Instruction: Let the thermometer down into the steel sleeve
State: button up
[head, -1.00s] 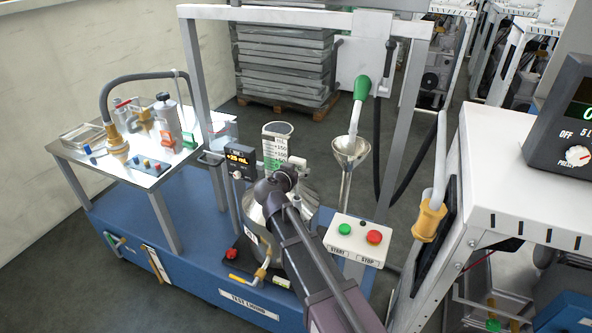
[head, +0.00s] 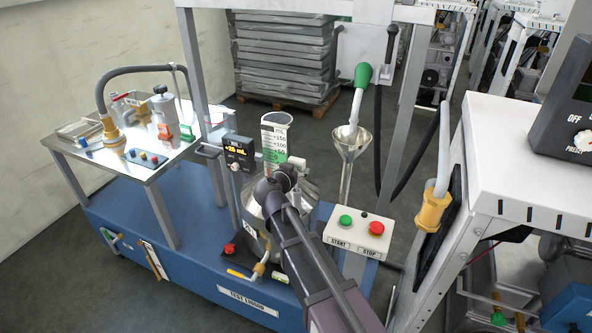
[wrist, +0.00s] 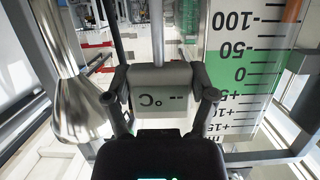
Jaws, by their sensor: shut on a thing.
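My gripper (wrist: 161,96) shows in the wrist view, its two dark fingers shut on the grey head of the thermometer (wrist: 148,79). The head's display reads dashes and °C, upside down in the picture. A thin metal stem runs from the head to the top of the picture; its tip is out of view. In the head view my arm covers the gripper and thermometer, beside the steel measuring can (head: 308,187). I cannot make out the steel sleeve for certain, nor whether the stem touches it.
The graduated neck (head: 275,138) stands close to my gripper, right of it in the wrist view. A steel funnel (head: 348,146) is on the other side. A START/STOP box (head: 358,234), the mL display (head: 238,153) and tall frame posts crowd this spot.

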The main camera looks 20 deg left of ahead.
jog(key=shift+f+b, duration=1.85)
jog(key=shift+f, duration=0.15)
jog(key=o, duration=1)
jog(key=shift+o, duration=0.2)
notch_tip(320, 180, up, 12)
jog(key=p, duration=1.1)
jog(key=shift+f, duration=0.2)
jog(key=shift+p, duration=0.35)
